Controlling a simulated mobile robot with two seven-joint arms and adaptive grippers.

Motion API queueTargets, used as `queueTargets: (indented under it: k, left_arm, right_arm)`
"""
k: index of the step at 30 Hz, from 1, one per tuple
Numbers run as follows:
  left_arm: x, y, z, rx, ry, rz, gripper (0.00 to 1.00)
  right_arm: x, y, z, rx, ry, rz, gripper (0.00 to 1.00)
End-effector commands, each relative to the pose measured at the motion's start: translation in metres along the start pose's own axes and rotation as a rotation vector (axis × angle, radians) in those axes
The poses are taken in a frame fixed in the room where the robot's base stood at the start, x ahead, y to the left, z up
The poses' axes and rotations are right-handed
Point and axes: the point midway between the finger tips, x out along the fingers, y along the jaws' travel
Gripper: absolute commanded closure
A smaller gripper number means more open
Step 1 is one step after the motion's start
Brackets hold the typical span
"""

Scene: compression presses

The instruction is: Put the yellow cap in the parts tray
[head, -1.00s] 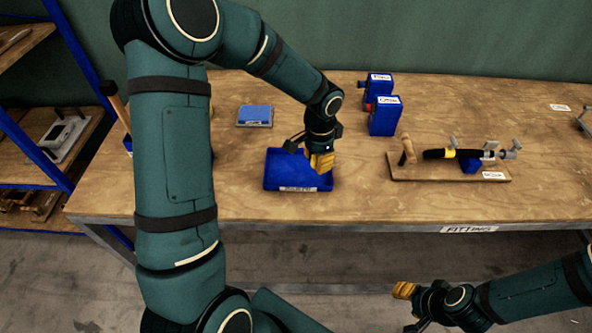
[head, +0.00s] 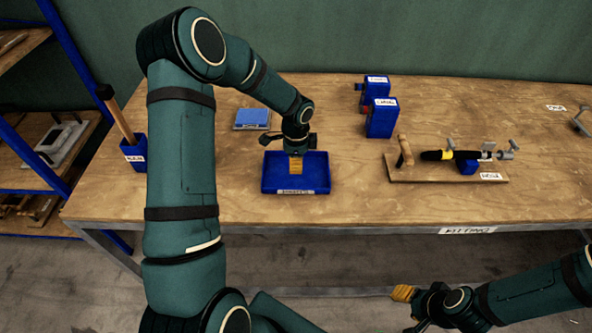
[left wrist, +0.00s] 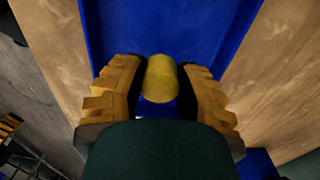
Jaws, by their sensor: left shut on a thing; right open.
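The yellow cap (left wrist: 160,79) is a short cylinder between the fingers of my left gripper (left wrist: 162,85) in the left wrist view. The gripper is shut on it. The blue parts tray (head: 317,186) lies on the bench. In the head view my left gripper (head: 296,165) is over the tray, and the cap is hidden there. The tray's blue floor (left wrist: 168,35) shows behind the cap in the left wrist view. I cannot tell the exact height above it. My right gripper (head: 408,297) is open in front of the bench, low at the right.
A wooden fixture board (head: 430,176) with a black and yellow part stands right of the tray. Blue boxes (head: 381,118) stand behind. A grey-blue block (head: 252,118) lies behind the tray, and a blue holder (head: 135,154) stands at the left.

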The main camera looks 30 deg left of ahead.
Motion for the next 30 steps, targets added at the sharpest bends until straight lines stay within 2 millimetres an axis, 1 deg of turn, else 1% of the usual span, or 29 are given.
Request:
queueTargets:
  k: [6,8,16,20,21,23,30]
  left_arm:
    - [0.028,0.001,0.0,-0.001,-0.001,0.003,0.83]
    - [0.034,0.001,0.0,0.0,-0.001,0.002,0.83]
    - [0.035,0.0,0.0,0.0,-0.001,0.0,0.83]
    - [0.039,0.0,0.0,-0.001,-0.001,0.0,0.83]
    - [0.039,0.0,0.0,-0.001,0.0,0.0,0.59]
    - [0.038,0.0,0.0,-0.001,0.0,0.0,0.4]
    - [0.038,0.0,0.0,-0.001,-0.001,0.0,0.4]
  right_arm:
    - [0.004,0.001,0.002,-0.001,-0.004,0.0,0.53]
    - [0.004,0.002,0.002,-0.001,-0.004,0.0,0.53]
    - [0.004,0.002,0.002,-0.001,-0.005,-0.001,0.53]
    - [0.007,0.003,0.003,-0.002,-0.007,-0.001,0.53]
    - [0.007,0.003,0.004,-0.002,-0.007,-0.001,0.53]
    - [0.006,0.002,0.003,-0.002,-0.007,-0.001,0.53]
    - [0.006,0.002,0.003,-0.002,-0.007,-0.001,0.53]
